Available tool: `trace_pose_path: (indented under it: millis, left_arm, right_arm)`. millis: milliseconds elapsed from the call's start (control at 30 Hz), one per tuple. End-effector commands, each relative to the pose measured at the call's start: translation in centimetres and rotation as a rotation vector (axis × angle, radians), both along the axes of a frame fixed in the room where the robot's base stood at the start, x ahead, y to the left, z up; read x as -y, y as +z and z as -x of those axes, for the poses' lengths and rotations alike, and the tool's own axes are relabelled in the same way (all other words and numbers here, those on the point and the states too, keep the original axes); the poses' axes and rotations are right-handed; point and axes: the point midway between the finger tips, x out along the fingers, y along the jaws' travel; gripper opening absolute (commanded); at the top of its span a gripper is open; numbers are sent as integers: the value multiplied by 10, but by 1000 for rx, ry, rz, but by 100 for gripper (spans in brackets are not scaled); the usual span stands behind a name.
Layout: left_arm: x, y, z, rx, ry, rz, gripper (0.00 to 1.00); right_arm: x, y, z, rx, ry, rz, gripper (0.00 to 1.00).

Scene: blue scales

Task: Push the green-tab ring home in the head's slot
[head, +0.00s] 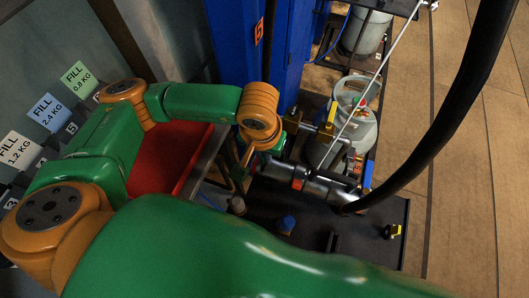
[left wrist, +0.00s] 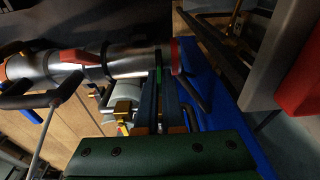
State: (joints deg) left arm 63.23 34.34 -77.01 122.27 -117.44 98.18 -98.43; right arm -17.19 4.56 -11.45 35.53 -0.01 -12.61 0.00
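The head is a silver cylinder (head: 325,190) lying level over the dark bench, with a red band; it crosses the upper part of the left wrist view (left wrist: 130,62). A thin green tab (left wrist: 158,68) shows at its right part, near a red ring-shaped band (left wrist: 175,55). My left gripper (left wrist: 159,78) reaches the cylinder there, its two dark blue fingers close together with the green strip between their tips. In the head view the left gripper (head: 250,163) is mostly hidden behind its orange wrist. The slot and the ring's seating cannot be made out. My right gripper is not in view.
Grey gas cylinders (head: 352,125) stand behind the bench (head: 345,240). A thick black hose (head: 455,110) curves down to the head's right end. A blue column (head: 235,45) and a red tray (head: 165,160) flank my left arm. Labelled FILL cards (head: 77,78) stand at left.

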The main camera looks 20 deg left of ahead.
Motion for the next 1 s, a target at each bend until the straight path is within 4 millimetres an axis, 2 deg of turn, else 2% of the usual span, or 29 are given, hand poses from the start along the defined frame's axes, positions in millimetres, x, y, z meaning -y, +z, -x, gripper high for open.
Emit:
trace_pose_path:
  millis: [400, 533, 567, 867, 1000]
  left_arm:
    - [0, -10, 0, 1, 0, 0, 0]
    - [0, -8, 0, 0, 0, 0, 37]
    - [0, -8, 0, 0, 0, 0, 40]
    - [0, -5, 0, 1, 0, 1, 40]
    - [1, 22, 2, 6, -2, 3, 40]
  right_arm:
    - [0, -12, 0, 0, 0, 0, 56]
    - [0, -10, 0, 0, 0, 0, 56]
    - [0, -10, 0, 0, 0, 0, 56]
    - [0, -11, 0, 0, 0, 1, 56]
    - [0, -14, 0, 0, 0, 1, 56]
